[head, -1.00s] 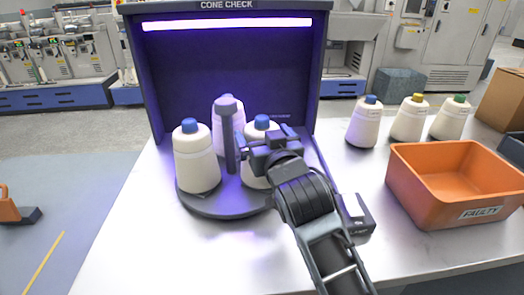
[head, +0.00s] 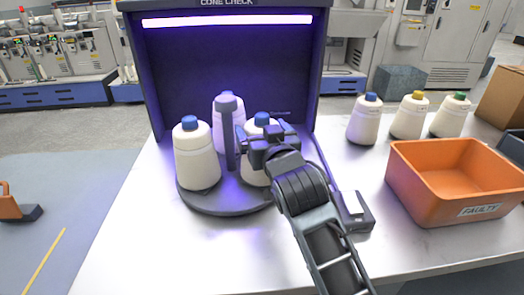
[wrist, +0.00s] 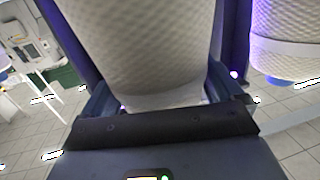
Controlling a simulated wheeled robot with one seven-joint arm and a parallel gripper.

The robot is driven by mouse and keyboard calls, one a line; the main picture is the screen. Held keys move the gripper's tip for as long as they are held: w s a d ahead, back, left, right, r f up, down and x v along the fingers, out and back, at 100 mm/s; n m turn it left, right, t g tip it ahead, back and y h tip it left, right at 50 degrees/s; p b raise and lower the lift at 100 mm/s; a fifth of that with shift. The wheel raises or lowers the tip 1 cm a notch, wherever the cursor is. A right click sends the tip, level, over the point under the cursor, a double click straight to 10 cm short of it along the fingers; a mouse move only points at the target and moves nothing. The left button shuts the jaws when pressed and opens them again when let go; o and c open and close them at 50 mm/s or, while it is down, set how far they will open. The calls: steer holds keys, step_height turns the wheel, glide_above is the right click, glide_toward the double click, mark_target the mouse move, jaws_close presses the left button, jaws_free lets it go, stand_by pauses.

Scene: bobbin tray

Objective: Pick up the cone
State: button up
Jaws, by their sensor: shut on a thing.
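Three cream cones with blue tips stand around a grey post on a round dark tray (head: 222,207) inside the lit booth: a left cone (head: 197,162), a back cone (head: 229,112) and a right cone (head: 252,173). My gripper (head: 262,146) is at the right cone, shut on it, and hides much of its body. In the wrist view the held cone (wrist: 140,45) fills the middle between the fingers, its patterned side close to the camera. Another cone (wrist: 288,35) shows at the right edge. I cannot tell whether the held cone is clear of the tray.
The grey post (head: 229,140) rises close to the left of my gripper. An orange bin (head: 440,195) marked FAULTY stands at the right. Behind it are cones with blue (head: 364,124), yellow (head: 409,120) and green (head: 451,118) tips. The white table's front left is clear.

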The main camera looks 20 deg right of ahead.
steer(key=shift+c, duration=1.3)
steer(key=shift+r, duration=0.1)
step_height(320, 180, up, 28)
steer(key=shift+p, duration=0.3)
step_height(320, 180, up, 20)
steer(key=p, duration=1)
steer(key=shift+s, duration=0.1)
